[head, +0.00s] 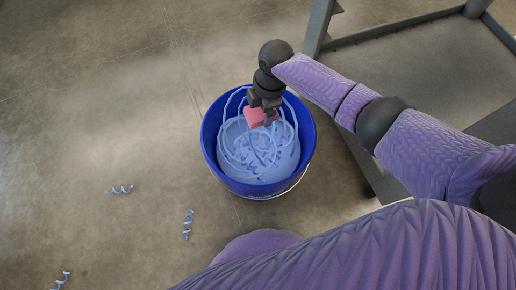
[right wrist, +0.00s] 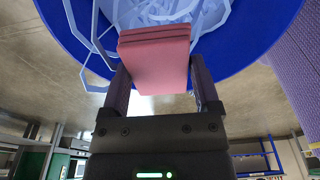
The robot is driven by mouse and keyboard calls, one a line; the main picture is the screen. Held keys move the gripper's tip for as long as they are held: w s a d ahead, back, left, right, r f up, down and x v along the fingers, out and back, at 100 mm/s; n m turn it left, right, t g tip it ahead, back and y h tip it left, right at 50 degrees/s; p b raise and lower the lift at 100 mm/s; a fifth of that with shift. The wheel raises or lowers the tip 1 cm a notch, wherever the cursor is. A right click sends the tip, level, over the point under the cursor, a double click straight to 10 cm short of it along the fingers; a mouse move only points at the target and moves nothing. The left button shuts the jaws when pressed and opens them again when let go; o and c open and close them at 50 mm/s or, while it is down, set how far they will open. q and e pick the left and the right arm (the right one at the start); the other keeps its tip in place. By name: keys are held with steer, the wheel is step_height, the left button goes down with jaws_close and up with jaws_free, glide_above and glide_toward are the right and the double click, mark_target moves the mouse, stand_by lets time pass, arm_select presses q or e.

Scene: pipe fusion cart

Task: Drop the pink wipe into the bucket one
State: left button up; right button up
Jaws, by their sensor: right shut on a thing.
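The pink wipe (head: 259,117) is a small folded block held by my right gripper (head: 267,113). My right gripper is shut on it, over the opening of the blue bucket (head: 214,123). In the right wrist view the wipe (right wrist: 155,62) sits between the two fingers, with the blue bucket (right wrist: 245,45) beyond it. The bucket holds a heap of light blue curled shavings (head: 262,150), with some loops standing up close around the gripper. I cannot tell whether the wipe touches them. My left gripper is not in view.
Loose blue spiral shavings (head: 188,224) lie on the concrete floor left of the bucket, with another (head: 120,190) farther left. A grey metal cart frame (head: 322,28) stands right of the bucket, beneath my right arm. The floor at upper left is clear.

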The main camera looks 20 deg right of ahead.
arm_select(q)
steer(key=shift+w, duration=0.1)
arm_select(e)
steer(key=o, duration=0.9)
step_height(320, 180, up, 3)
steer(key=shift+d+f+p, duration=0.1)
steer(key=shift+d+p, duration=0.05)
steer(key=shift+p, duration=0.9)
arm_select(q)
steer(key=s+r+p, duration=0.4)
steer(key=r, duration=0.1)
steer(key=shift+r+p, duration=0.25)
steer(key=shift+p, duration=0.15)
arm_select(e)
steer(key=r, duration=0.4)
steer(key=d+r, duration=0.1)
steer(key=r, duration=0.2)
